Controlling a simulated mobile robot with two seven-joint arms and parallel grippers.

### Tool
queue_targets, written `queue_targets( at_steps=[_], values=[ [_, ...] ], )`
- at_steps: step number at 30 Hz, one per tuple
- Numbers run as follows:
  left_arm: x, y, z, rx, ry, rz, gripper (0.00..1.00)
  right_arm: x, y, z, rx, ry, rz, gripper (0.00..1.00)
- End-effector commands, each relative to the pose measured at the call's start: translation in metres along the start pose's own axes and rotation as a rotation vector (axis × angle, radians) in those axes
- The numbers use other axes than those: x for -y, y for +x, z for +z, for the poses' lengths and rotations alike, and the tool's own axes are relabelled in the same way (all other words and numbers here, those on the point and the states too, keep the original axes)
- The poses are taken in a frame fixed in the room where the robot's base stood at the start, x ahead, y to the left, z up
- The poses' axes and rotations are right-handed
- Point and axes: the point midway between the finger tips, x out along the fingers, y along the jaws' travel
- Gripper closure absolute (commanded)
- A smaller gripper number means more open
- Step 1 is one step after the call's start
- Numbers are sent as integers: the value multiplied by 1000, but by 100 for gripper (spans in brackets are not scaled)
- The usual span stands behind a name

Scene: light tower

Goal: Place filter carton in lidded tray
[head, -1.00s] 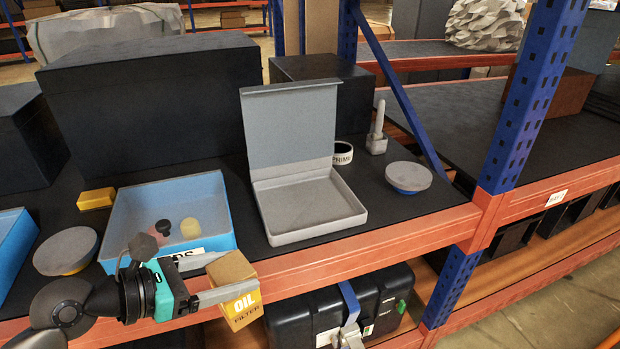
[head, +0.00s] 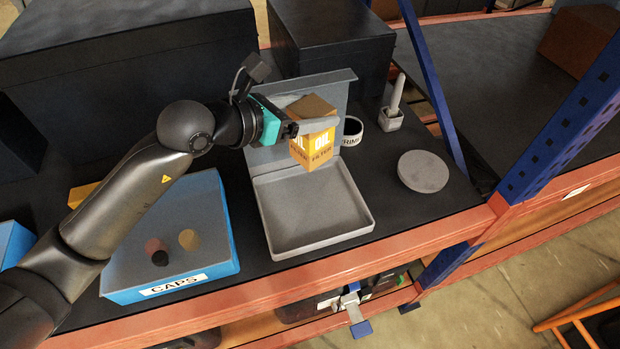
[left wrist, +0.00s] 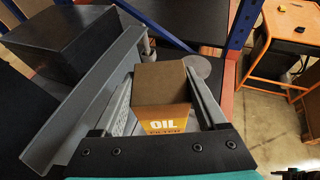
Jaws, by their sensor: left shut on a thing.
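The filter carton (head: 312,148) is a brown and orange box marked OIL FILTER. My left gripper (head: 308,127) is shut on it and holds it in the air, above the back part of the grey tray (head: 318,240). The tray is empty, and its raised lid (head: 268,156) stands behind the carton, partly hidden by my gripper. In the left wrist view the carton (left wrist: 162,98) sits between the two fingers, with the lid (left wrist: 85,100) to the left. My right gripper is not in view.
A blue bin labelled CAPS (head: 222,268) with a few caps stands left of the tray. A white PRIME ring (head: 352,131), a small holder (head: 391,118) and a round grey disc (head: 423,171) are to the right. Large dark boxes (head: 335,35) stand behind.

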Motion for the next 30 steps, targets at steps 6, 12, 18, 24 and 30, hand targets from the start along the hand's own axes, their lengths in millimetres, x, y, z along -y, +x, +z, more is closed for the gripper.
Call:
queue_targets(
  at_steps=[6, 12, 18, 24, 30],
  values=[
    [-1, 23, -58, -6, -2, 1, 100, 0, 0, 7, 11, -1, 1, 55],
    [-1, 42, -103, -2, 1, 1, 100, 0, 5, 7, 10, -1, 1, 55],
    [0, 51, -123, 2, 2, 0, 100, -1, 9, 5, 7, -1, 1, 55],
    [-1, 60, -147, 1, 2, 1, 100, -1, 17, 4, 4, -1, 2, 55],
    [-1, 67, -164, 3, 1, 2, 100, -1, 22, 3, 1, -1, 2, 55]
  ],
)
